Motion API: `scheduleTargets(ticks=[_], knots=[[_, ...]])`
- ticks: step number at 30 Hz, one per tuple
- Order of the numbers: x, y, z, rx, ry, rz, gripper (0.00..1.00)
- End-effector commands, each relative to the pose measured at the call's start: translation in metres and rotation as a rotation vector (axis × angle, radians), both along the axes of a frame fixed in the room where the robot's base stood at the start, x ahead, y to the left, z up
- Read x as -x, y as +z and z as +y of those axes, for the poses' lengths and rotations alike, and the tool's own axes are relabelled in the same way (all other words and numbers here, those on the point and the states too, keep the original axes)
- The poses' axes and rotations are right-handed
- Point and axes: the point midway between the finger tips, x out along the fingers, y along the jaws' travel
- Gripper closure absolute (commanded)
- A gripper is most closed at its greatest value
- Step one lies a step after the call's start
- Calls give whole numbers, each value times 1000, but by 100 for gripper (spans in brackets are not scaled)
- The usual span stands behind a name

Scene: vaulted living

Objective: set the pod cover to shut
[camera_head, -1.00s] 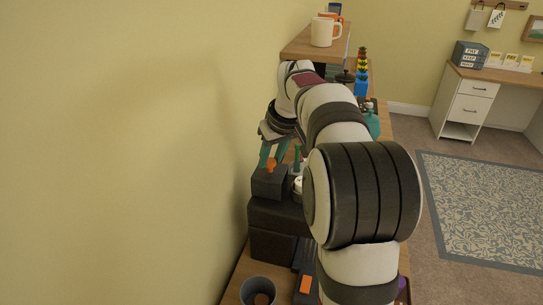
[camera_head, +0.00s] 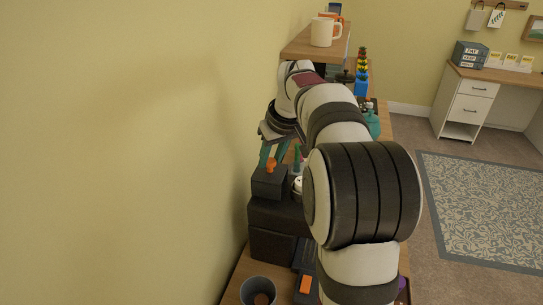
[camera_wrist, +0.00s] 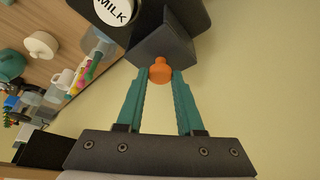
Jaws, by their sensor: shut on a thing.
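The pod cover (camera_head: 265,184) is a dark grey block on top of a black machine (camera_head: 272,238) beside the wall. An orange knob (camera_head: 271,166) sticks out of it. In the wrist view the cover (camera_wrist: 170,38) and its knob (camera_wrist: 160,72) are at the top centre. My gripper (camera_wrist: 159,77) has its two teal fingers closed on either side of the knob. In the head view my gripper (camera_head: 273,155) comes down onto the cover from above, partly behind my arm. I cannot tell the cover's exact angle.
A grey cup (camera_head: 258,290) and a dark item with an orange patch (camera_head: 305,285) stand in front of the machine. A white round milk label (camera_wrist: 113,10) is close to the cover. A wooden shelf with a white mug (camera_head: 322,32) is behind. The wall is close on the left.

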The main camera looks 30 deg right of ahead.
Motion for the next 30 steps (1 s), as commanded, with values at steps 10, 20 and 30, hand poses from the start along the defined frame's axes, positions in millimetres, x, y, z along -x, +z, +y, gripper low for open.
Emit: scheduleTargets(ticks=[10, 20, 30], knots=[[35, 2, -36, 1, -6, -2, 100], [60, 1, -61, 4, -1, -2, 100], [60, 1, -61, 6, -2, 0, 40]])
